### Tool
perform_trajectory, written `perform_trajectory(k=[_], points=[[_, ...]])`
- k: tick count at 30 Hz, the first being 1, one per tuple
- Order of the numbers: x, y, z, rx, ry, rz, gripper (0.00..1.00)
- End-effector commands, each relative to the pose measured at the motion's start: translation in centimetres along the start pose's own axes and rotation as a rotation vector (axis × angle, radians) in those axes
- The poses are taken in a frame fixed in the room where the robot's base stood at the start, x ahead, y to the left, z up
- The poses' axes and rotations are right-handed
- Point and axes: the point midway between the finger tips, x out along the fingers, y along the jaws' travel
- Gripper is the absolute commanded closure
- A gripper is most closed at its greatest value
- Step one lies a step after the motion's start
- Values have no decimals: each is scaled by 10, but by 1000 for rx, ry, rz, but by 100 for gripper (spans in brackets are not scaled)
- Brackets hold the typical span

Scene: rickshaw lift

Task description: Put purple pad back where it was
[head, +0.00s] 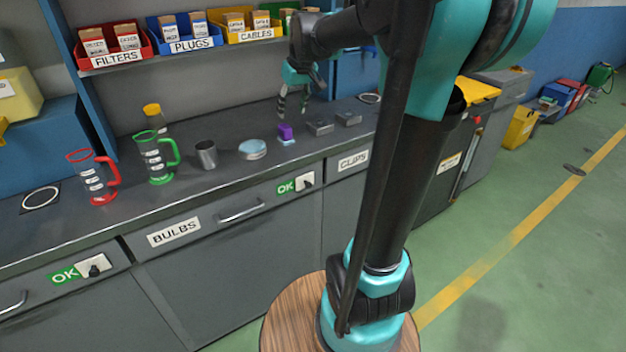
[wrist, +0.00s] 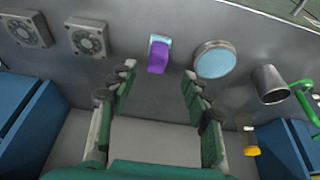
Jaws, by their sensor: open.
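The purple pad (head: 285,131) is a small purple block on the counter, on top of or against a small pale blue-white piece (head: 287,142). In the wrist view the purple pad (wrist: 158,58) lies ahead of my fingertips, with the pale piece (wrist: 160,39) partly under or behind it. My gripper (head: 293,106) is open above the counter, near the purple pad and apart from it. In the wrist view my gripper (wrist: 159,72) has its green fingers spread wide with nothing between them.
A round light-blue-topped tin (head: 252,149), a metal cup (head: 206,154), a green jug (head: 160,160) and a red jug (head: 92,177) stand left of the pad. Two grey square units (head: 320,127) (head: 348,118) lie to the right. A shelf with bins (head: 192,45) hangs behind.

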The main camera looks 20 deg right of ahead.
Motion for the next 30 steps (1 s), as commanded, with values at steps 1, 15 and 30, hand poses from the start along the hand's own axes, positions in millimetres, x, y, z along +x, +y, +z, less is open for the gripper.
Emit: perform_trajectory(k=[1, 15, 30], points=[[10, -3, 21, 17, -1, 6, 51], [111, -45, 285, 255, -1, 100, 51], [118, -48, 309, 277, 1, 109, 51]])
